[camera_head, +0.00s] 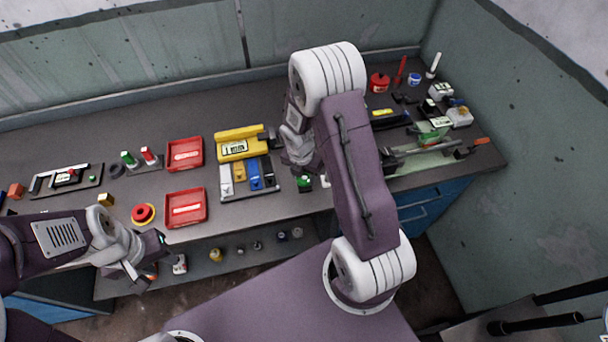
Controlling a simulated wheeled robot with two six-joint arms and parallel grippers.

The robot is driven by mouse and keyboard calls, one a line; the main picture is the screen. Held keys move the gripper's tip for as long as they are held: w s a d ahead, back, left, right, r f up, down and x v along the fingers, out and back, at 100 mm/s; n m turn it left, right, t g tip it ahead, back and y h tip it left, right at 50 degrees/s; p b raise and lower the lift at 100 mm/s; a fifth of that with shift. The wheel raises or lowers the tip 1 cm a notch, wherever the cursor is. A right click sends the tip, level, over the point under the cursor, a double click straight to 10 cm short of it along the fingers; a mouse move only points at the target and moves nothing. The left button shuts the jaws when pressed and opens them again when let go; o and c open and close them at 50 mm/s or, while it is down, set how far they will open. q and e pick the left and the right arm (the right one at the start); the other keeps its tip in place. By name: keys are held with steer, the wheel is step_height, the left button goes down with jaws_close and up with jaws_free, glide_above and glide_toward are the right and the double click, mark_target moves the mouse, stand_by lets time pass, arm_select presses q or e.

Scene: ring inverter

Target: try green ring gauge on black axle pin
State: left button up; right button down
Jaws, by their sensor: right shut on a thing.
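My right gripper (302,164) hangs over the middle of the bench, right of the tray of coloured pieces. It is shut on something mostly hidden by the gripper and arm. A small green and black item (304,184) shows just below it; I cannot tell whether it is the green ring gauge or whether it is held. The tray holds white, yellow, blue and black pieces; the black piece (268,172) is at its right end, and I cannot tell whether it is the axle pin. My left gripper (148,258) is at the bench's front edge, fingers apart, seemingly empty.
Two red trays (170,219) lie left of the coloured pieces' tray (252,193). A yellow box (235,133) stands behind it. A red button (143,213) and a stand with green and red items (148,166) are left. The right end is crowded; the back left is clear.

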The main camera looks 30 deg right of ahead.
steer(key=shift+r, duration=0.15)
steer(key=shift+r+p, duration=3.25)
steer(key=shift+p, duration=0.65)
